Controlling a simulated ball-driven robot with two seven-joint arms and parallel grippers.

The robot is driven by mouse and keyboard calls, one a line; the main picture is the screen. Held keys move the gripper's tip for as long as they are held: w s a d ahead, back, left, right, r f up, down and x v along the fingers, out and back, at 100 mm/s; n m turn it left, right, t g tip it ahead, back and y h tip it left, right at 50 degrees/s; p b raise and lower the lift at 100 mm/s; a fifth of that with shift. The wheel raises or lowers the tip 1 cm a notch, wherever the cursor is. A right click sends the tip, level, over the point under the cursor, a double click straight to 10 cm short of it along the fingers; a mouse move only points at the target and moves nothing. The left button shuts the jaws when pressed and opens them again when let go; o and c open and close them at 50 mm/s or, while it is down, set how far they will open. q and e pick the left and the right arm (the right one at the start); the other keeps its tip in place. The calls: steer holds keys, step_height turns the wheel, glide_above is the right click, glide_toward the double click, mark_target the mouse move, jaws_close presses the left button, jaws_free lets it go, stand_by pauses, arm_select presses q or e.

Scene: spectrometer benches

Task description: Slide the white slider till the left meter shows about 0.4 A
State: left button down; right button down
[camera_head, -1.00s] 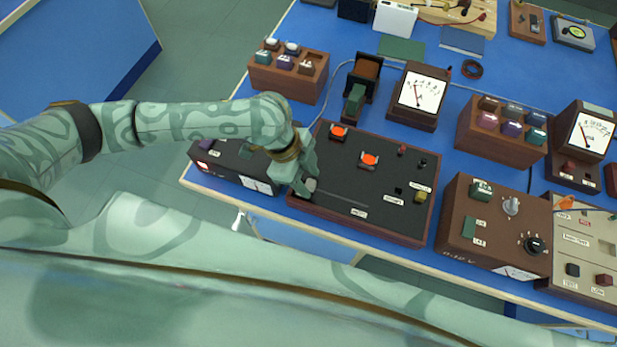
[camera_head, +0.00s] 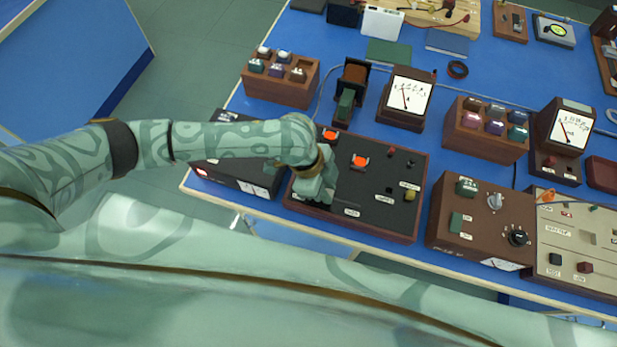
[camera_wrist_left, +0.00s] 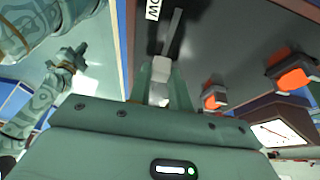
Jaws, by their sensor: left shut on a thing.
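My left gripper (camera_head: 314,194) is over the front left part of the black-topped box (camera_head: 385,222). In the left wrist view my left gripper (camera_wrist_left: 160,82) is shut on the white slider (camera_wrist_left: 158,92), which sits at the end of a visible stretch of grey slot (camera_wrist_left: 173,32). In the head view the slider is hidden by the gripper. The left meter (camera_head: 409,96) stands behind the box, its needle in the left part of the dial; the numbers are too small to read. In the wrist view my right gripper (camera_wrist_left: 68,60) shows at the left, too small to judge.
Two orange-red lamps or buttons (camera_head: 360,161) rise from the box top near the gripper. A second meter (camera_head: 568,128) stands further right. A brown box with knobs (camera_head: 483,222) is close on the right. A black box (camera_head: 240,177) adjoins on the left.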

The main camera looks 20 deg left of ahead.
arm_select(q)
steer(key=shift+d, duration=0.3)
steer(key=shift+a, duration=0.1)
steer(key=c, duration=1.3)
jaws_free()
steer(key=shift+c, duration=0.2)
steer(key=shift+o, duration=0.3)
steer(key=p+v, duration=0.4)
steer(key=v, duration=1.2)
steer(key=shift+a+r, duration=0.1)
